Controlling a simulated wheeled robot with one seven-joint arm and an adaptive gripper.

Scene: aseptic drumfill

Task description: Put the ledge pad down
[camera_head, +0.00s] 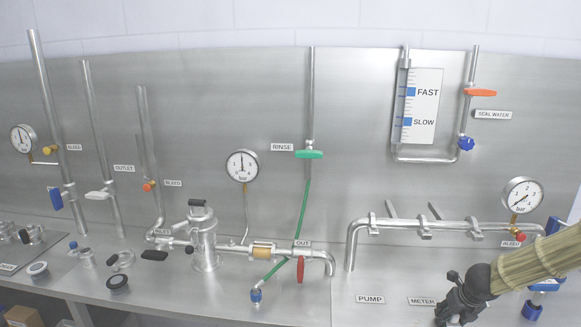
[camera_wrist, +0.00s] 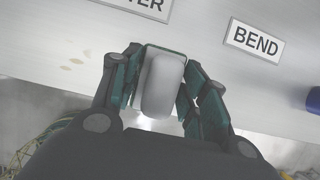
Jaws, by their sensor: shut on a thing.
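My gripper (camera_head: 447,310) is at the lower right of the head view, low over the front of the steel ledge (camera_head: 385,275), beside the METER label (camera_head: 422,301). In the wrist view my gripper (camera_wrist: 160,82) is shut on a pale grey rounded block, which I take for the ledge pad (camera_wrist: 161,88). The pad sits between the two green-lined fingers. In the head view the pad is hidden by the gripper. I cannot tell whether it touches the ledge.
The BEND label (camera_wrist: 254,40) lies right of the fingers in the wrist view, and a blue part (camera_wrist: 313,99) is at the right edge. A steel pipe (camera_head: 430,225) with a gauge (camera_head: 523,195) stands behind. The ledge around the PUMP label (camera_head: 370,299) is clear.

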